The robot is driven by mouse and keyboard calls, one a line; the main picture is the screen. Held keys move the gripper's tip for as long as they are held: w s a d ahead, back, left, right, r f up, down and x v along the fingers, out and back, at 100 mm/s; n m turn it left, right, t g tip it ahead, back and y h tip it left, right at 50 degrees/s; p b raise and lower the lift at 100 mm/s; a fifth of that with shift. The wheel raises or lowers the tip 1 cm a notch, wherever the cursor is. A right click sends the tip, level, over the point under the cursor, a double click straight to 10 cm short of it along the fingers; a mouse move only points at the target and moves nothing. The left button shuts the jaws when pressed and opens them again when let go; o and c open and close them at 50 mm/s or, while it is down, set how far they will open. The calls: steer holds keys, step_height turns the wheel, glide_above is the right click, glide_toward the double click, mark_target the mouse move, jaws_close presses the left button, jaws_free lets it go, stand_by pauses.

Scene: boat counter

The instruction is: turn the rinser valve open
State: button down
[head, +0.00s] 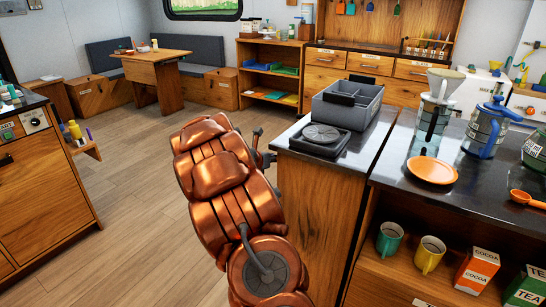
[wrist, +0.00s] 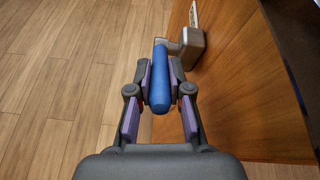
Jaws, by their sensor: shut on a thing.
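The rinser valve shows in the wrist view as a blue lever handle (wrist: 160,92) joined to a grey metal body (wrist: 191,44) on the wooden cabinet side. The handle runs up and down in the picture, its rounded near end pointing toward my wrist. My gripper (wrist: 160,75) is shut on the blue handle, with a purple-grey pad on each side of it. In the head view my copper-coloured arm covers the valve, and only dark bits of my gripper (head: 262,143) show beside the counter. A black rinser with a round disc (head: 321,134) sits on the counter's left end.
A grey divided bin (head: 348,104) stands behind the rinser. An orange plate (head: 432,170), a glass dripper and a blue-lidded jug (head: 487,128) stand on the counter to the right. The cabinet side (wrist: 235,100) is close on the right of my gripper. Wooden floor lies open to the left.

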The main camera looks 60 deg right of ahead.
steer(key=c, duration=1.1)
jaws_free()
steer(key=v, duration=1.2)
